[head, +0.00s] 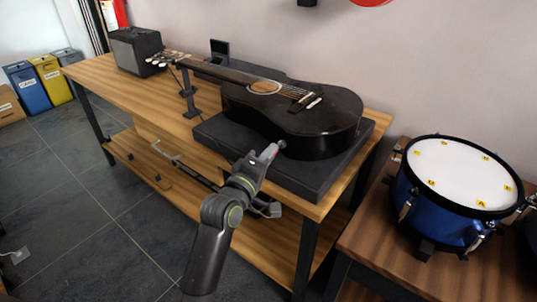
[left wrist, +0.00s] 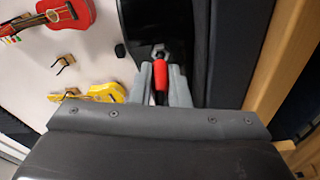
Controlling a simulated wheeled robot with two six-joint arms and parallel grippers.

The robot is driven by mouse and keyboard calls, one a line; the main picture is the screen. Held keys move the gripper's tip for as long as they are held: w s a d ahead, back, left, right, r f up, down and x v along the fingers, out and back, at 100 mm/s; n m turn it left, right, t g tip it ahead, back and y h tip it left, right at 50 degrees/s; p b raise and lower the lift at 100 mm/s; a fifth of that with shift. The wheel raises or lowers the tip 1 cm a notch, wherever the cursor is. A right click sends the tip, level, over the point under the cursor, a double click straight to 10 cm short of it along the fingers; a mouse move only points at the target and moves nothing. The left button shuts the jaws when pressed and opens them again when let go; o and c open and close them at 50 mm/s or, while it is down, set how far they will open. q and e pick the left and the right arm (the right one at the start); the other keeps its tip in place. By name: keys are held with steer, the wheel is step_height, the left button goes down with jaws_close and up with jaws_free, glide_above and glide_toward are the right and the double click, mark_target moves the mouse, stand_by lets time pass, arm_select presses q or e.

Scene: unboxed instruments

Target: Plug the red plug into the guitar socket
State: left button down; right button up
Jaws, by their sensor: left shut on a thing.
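The black guitar (head: 310,132) lies on its back on a dark padded block, its neck pointing left. My left gripper (head: 267,153) is at the guitar's near side and shut on the red plug (head: 272,149). In the left wrist view the red plug (left wrist: 160,85) sits between the two grey fingers, pointing up the picture at the dark guitar side (left wrist: 143,22). A small silver part (left wrist: 159,53) shows at the plug's front. I cannot tell the socket from the plug's tip there, or whether the tip is inside. My right gripper is not in view.
The dark block (head: 315,180) rests on a wooden bench (head: 130,84) with an amplifier (head: 133,48) at its far left. A stand (head: 187,95) props the neck. A blue drum (head: 440,205) stands on a table at the right.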

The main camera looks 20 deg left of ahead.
arm_select(q)
steer(key=shift+p+x, duration=0.3)
steer(key=shift+x, duration=0.7)
stand_by(0.7)
steer(key=shift+s+d, duration=0.1)
steer(key=c, duration=1.3)
jaws_free()
